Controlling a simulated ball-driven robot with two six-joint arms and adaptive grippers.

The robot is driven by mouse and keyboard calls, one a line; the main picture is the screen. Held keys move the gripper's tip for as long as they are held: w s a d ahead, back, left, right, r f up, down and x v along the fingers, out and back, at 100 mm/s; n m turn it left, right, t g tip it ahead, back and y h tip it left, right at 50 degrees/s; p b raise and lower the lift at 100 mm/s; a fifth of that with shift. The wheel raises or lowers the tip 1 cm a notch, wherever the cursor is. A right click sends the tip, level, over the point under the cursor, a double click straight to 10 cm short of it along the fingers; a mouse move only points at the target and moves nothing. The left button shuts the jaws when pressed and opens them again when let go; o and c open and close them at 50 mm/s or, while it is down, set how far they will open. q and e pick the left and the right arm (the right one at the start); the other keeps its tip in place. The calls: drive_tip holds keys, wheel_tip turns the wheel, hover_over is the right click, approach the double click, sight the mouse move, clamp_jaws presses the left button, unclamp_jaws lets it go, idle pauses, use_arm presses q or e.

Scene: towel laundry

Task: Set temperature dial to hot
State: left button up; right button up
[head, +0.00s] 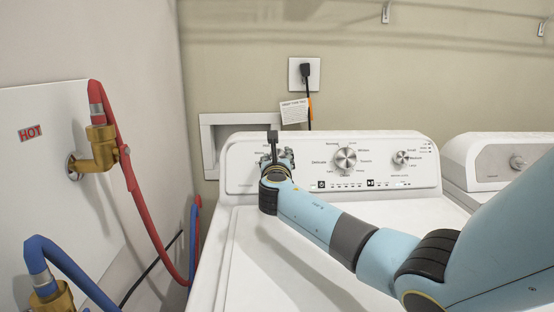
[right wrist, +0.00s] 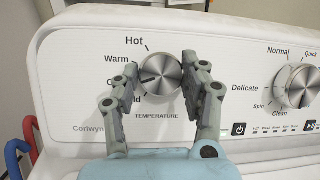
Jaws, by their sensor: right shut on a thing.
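The silver temperature dial (right wrist: 161,74) is on the white washer's control panel (right wrist: 85,60) in the right wrist view. The labels "Hot" and "Warm" read clearly at its upper left; the two lower labels are partly hidden by a finger. A dark mark on the dial points left and slightly down, near the partly hidden "C..." label. My right gripper (right wrist: 160,80) is shut on the dial, one finger at each side. In the head view my right gripper (head: 276,157) covers the dial at the panel's left end. My left gripper is not in view.
To the right on the panel are a large cycle dial (head: 345,159) and a smaller knob (head: 401,158). A second white machine (head: 490,160) stands at the right. Red (head: 124,165) and blue (head: 62,262) hoses hang at the left.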

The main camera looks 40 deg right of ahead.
drive_tip(key=shift+c, duration=0.8)
drive_tip(key=shift+m, duration=0.4)
drive_tip(key=m+g+h+b, duration=0.1)
drive_tip(key=m+g, duration=0.1)
drive_tip(key=m, duration=0.1)
drive_tip(key=shift+m, duration=0.4)
drive_tip(key=m+g, duration=0.1)
drive_tip(key=m, duration=0.1)
drive_tip(key=m+g, duration=0.1)
drive_tip(key=m, duration=0.2)
drive_tip(key=shift+w+r+g+h, duration=0.1)
drive_tip(key=shift+w+g+h, duration=0.05)
drive_tip(key=shift+g+h, duration=0.2)
drive_tip(key=m+g, duration=0.2)
drive_tip(key=m, duration=0.3)
drive_tip(key=shift+r, duration=0.15)
drive_tip(key=shift+m+g+y+p, duration=0.75)
drive_tip(key=shift+m+y, duration=0.1)
drive_tip(key=shift+m, duration=1.15)
